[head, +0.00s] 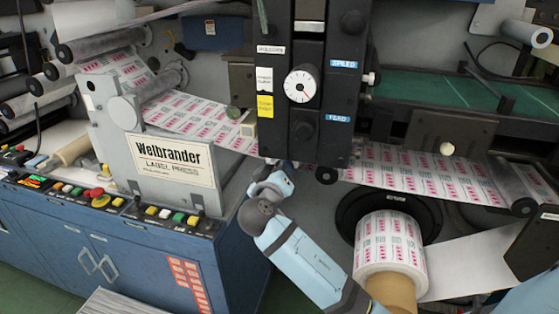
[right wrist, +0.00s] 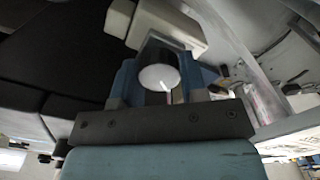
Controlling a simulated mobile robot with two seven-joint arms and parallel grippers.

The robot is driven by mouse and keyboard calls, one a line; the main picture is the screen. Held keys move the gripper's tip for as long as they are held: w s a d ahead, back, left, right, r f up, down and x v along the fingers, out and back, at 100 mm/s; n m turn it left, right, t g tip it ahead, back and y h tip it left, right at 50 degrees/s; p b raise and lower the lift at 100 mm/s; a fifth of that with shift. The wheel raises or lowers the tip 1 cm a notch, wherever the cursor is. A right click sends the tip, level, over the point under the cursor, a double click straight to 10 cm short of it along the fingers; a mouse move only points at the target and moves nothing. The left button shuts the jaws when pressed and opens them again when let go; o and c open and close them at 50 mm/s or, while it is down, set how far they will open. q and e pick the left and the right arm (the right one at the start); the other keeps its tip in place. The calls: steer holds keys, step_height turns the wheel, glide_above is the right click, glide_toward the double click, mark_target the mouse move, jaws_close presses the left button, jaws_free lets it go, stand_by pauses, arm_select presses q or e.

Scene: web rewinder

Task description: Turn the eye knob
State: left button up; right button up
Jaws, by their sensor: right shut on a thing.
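The eye knob (right wrist: 158,78) is a short dark cylinder with a white round end that bears a thin mark line. It shows in the right wrist view, between the two blue fingers of my right gripper (right wrist: 160,82). The gripper is shut on its sides. A cream block (right wrist: 168,25) lies just beyond the knob. In the head view my light blue right arm reaches up from the bottom to below the black column (head: 282,80); its fingertips are hard to make out there. My left gripper is not in view.
The printed label web (head: 200,116) runs behind the column. A white dial (head: 301,86) is on the column. The Welbrander panel (head: 172,160) and button console (head: 165,214) stand left of my arm. A printed roll (head: 390,245) sits close to its right.

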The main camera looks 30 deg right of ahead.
arm_select(q)
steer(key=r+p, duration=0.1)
steer(key=p, duration=0.1)
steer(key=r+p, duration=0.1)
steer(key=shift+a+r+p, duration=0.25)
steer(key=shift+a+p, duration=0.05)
steer(key=shift+p, duration=0.1)
arm_select(e)
steer(key=n, duration=0.4)
steer(key=shift+f, duration=0.1)
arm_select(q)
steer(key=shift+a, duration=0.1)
arm_select(e)
steer(key=shift+n, duration=0.3)
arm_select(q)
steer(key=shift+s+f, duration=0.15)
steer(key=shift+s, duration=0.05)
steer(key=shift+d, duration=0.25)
arm_select(e)
steer(key=o, duration=0.9)
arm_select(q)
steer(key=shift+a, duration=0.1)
arm_select(e)
steer(key=shift+a, duration=0.1)
